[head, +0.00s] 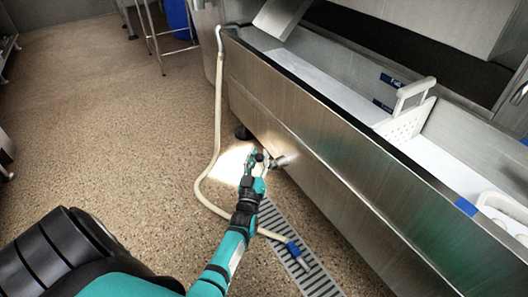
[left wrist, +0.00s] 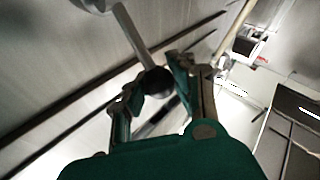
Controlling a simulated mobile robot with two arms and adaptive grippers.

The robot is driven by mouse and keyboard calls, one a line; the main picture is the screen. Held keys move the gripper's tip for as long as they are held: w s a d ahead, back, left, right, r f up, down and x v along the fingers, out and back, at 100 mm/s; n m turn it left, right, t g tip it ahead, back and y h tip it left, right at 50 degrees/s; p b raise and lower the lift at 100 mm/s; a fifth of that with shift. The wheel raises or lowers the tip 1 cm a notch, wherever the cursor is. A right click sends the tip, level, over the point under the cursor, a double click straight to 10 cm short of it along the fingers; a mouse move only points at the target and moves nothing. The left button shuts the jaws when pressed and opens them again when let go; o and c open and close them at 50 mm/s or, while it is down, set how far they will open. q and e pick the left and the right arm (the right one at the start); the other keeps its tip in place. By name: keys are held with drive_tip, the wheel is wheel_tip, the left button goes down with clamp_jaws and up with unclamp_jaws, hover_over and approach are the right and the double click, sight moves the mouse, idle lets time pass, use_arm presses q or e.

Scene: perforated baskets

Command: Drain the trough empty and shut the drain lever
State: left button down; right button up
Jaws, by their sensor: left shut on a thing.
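The steel trough (head: 330,150) runs along the right of the head view. Its pale floor shows inside, and I cannot tell whether liquid lies on it. A drain fitting (head: 281,161) sticks out low on its front wall. My left gripper (head: 262,160) is beside this fitting, shut on the drain lever. In the left wrist view the lever is a grey rod (left wrist: 138,38) ending in a dark knob (left wrist: 158,82), between the fingers of the left gripper (left wrist: 155,95). How far the lever is turned is unclear. My right gripper is not in view.
A pale hose (head: 218,110) hangs from the trough's far corner and loops over the floor to a blue end fitting (head: 293,248) on the floor grate (head: 310,275). A white perforated basket (head: 408,122) stands in the trough. The speckled floor at left is clear.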

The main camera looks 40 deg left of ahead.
use_arm(q)
drive_tip(key=shift+s+a+f, duration=0.1)
drive_tip(key=shift+s+f, duration=0.7)
drive_tip(key=shift+f, duration=0.15)
drive_tip(key=shift+a, duration=0.1)
drive_tip(key=c, duration=1)
unclamp_jaws()
drive_tip(key=shift+r, duration=0.1)
drive_tip(key=shift+r, duration=0.15)
wheel_tip(320, 180, up, 10)
